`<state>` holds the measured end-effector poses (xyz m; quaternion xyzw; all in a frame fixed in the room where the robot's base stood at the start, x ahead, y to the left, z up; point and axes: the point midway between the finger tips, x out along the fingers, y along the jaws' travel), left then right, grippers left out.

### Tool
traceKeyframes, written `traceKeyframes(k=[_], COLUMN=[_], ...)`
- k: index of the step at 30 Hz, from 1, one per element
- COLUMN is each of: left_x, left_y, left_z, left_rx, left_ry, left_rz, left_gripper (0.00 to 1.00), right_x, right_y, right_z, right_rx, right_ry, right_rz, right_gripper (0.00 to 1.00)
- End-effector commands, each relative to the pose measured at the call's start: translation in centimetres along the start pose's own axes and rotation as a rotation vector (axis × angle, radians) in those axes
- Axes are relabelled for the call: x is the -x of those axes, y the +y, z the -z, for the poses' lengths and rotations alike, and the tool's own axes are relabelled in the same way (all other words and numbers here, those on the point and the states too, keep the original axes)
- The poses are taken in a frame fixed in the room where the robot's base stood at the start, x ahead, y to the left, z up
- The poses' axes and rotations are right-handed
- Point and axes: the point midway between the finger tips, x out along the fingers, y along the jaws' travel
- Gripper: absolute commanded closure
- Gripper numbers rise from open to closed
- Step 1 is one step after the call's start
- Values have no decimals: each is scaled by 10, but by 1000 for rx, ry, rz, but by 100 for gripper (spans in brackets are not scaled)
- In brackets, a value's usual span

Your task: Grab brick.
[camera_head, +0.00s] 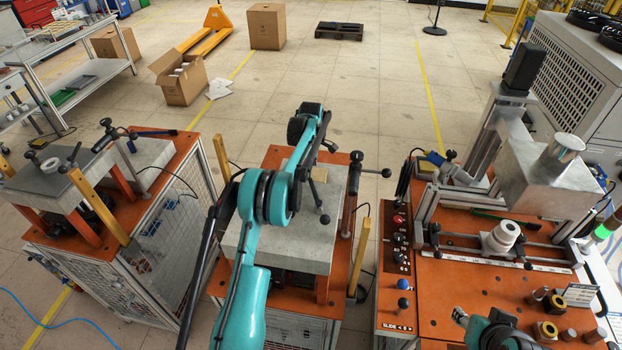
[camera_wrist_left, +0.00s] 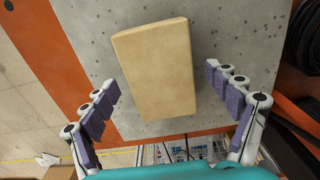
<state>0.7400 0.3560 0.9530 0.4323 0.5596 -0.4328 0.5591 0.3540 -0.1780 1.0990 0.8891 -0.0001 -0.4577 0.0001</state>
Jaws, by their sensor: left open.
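The brick (camera_wrist_left: 155,70) is a tan block lying on a grey speckled slab (camera_wrist_left: 85,25) in the left wrist view. My left gripper (camera_wrist_left: 162,90) is open, with one purple-padded finger on each side of the brick. Gaps show between both fingers and the brick, so it is not held. In the head view my teal left arm reaches over the middle grey slab (camera_head: 337,250). A small tan part of the brick (camera_head: 320,173) shows there beside the arm; the left fingers are hidden.
The slab sits on an orange-topped stand with black-knobbed levers (camera_head: 372,172) at its right and a yellow post (camera_head: 360,255). A similar stand (camera_head: 130,215) is at left. A machine bench (camera_head: 450,285) with controls and a metal box is at right.

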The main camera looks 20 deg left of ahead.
Motion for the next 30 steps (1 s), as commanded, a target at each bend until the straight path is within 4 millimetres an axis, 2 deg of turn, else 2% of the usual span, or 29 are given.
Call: traceKeyframes(k=[4, 5, 11, 12, 23, 26, 30], left_x=[1, 1, 1, 1, 5, 14, 36], left_y=[0, 0, 0, 0, 0, 0, 0], left_z=[0, 0, 0, 0, 0, 0, 0], left_rx=[0, 0, -1, -1, -1, -1, -1], left_ry=[0, 0, 0, 0, 0, 0, 0], left_rz=[0, 0, 0, 0, 0, 0, 0], left_gripper=[12, 17, 70, 74, 74, 74, 74], right_x=[0, 0, 0, 0, 1, 4, 9], right_y=[0, 0, 0, 0, 0, 0, 0], right_z=[0, 0, 0, 0, 1, 3, 6], right_rx=[0, 0, 0, 0, 0, 0, 0], right_ry=[0, 0, 0, 0, 0, 0, 0], right_rz=[0, 0, 0, 0, 0, 0, 0], right_gripper=[60, 60, 60, 60, 60, 60, 60])
